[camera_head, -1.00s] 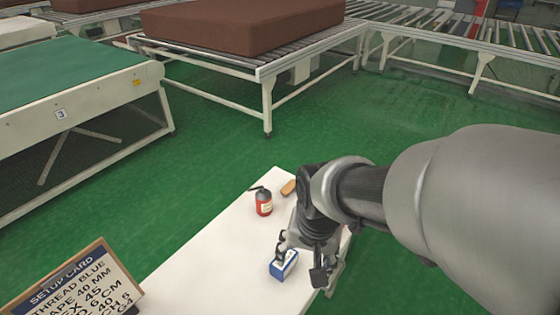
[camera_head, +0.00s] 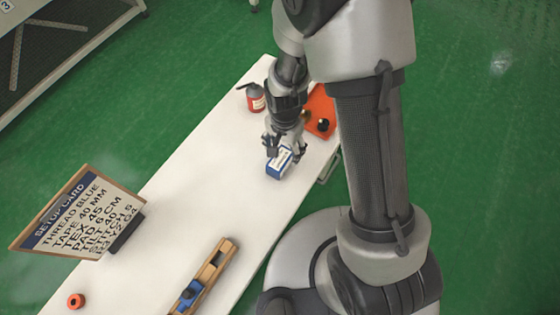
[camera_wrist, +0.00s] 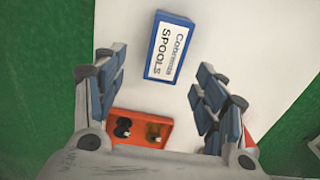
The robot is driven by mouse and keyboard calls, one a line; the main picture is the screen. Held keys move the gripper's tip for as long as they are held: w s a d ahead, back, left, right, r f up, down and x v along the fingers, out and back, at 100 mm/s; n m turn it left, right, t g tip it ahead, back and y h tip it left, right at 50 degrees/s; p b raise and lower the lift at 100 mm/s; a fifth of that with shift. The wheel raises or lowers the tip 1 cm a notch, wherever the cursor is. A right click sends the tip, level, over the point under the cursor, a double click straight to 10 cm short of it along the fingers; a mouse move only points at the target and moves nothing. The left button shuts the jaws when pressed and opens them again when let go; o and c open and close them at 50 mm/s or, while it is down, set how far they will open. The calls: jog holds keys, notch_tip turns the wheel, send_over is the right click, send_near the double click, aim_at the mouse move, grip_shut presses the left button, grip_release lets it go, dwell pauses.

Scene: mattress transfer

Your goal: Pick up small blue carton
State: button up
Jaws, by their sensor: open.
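The small blue carton (camera_head: 277,168) lies on the white table (camera_head: 175,185), near its right edge in the head view. In the wrist view the carton (camera_wrist: 167,45) has a white label reading "SPOOLS" and sits just ahead of the fingertips, roughly between their lines. My gripper (camera_head: 285,147) is over the far end of the carton with its fingers spread. In the wrist view my gripper (camera_wrist: 160,68) is open, with nothing between the pads.
A setup card (camera_head: 77,212), a wooden rack (camera_head: 212,272) with a blue piece and an orange spool (camera_head: 75,301) are nearer. The table's middle is clear.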

aim_at(280, 158)
notch_tip(280, 158, down, 4)
jog(key=shift+r+b, duration=0.1)
jog(key=shift+b, duration=0.35)
jog(key=f+b, duration=0.1)
jog(key=f, duration=0.1)
jog(key=a+f+b, duration=0.1)
jog(key=f, duration=0.2)
jog(key=shift+s+f, duration=0.1)
jog(key=shift+f, duration=0.05)
jog(key=c, duration=1.2)
jog(key=shift+r, duration=0.2)
jog(key=shift+c, duration=0.2)
